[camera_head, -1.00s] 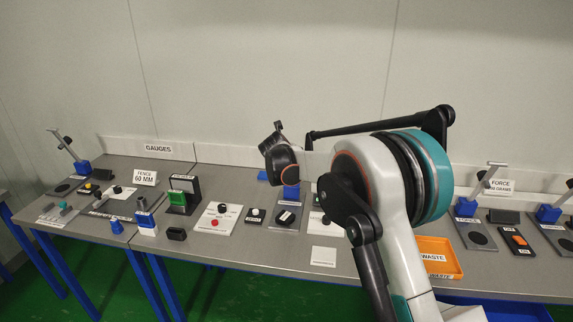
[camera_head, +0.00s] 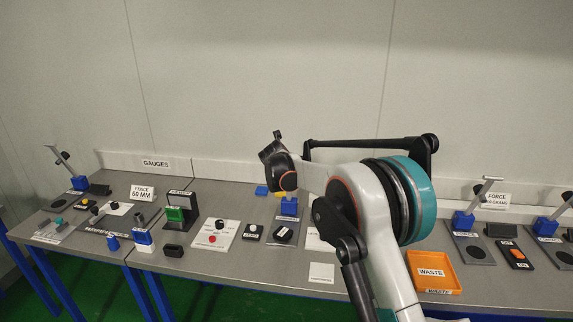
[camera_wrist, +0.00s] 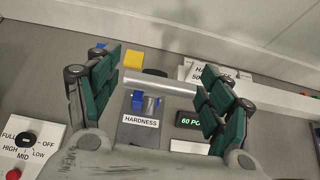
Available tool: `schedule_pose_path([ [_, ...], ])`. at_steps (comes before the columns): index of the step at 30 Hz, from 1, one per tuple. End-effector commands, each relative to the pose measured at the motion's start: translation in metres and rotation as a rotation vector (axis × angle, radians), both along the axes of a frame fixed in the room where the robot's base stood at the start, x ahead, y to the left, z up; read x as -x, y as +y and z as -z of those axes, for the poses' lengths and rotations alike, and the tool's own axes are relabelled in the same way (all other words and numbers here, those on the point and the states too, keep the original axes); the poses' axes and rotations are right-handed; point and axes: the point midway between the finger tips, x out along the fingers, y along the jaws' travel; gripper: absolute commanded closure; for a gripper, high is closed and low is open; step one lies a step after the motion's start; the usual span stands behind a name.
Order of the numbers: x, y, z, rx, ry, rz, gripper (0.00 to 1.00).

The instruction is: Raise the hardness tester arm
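The hardness tester stands on a dark plate with a HARDNESS label (camera_wrist: 140,121) in the wrist view. Its blue block (camera_wrist: 137,99) shows behind that label, and in the head view the blue post (camera_head: 289,207) stands just below my wrist. A silver crossbar (camera_wrist: 160,84), seemingly the tester arm's handle, lies crosswise between my fingers. My gripper (camera_wrist: 160,88) has its green-padded fingers wide apart, one near each end of the bar. Whether the pads touch the bar ends I cannot tell. In the head view my wrist hides the upper part of the tester.
A dial panel (camera_wrist: 32,142) lies left, with a red button. In the head view, similar lever stations (camera_head: 464,220) and an orange waste tray (camera_head: 433,272) are at right.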

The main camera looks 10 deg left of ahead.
Motion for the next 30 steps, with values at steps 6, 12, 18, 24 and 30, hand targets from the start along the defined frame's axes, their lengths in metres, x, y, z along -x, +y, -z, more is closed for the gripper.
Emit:
schedule_pose_path([
  [6, 0.000, 0.000, 0.000, 0.000, 0.001, 0.000, 0.23],
  [12, 0.004, 0.000, -0.002, 0.000, 0.001, 0.000, 0.23],
  [18, 0.025, 0.001, -0.015, 0.000, 0.001, -0.001, 0.23],
  [24, 0.055, 0.002, -0.033, 0.000, 0.002, 0.000, 0.23],
  [30, 0.083, 0.003, -0.050, -0.001, 0.002, -0.001, 0.23],
])
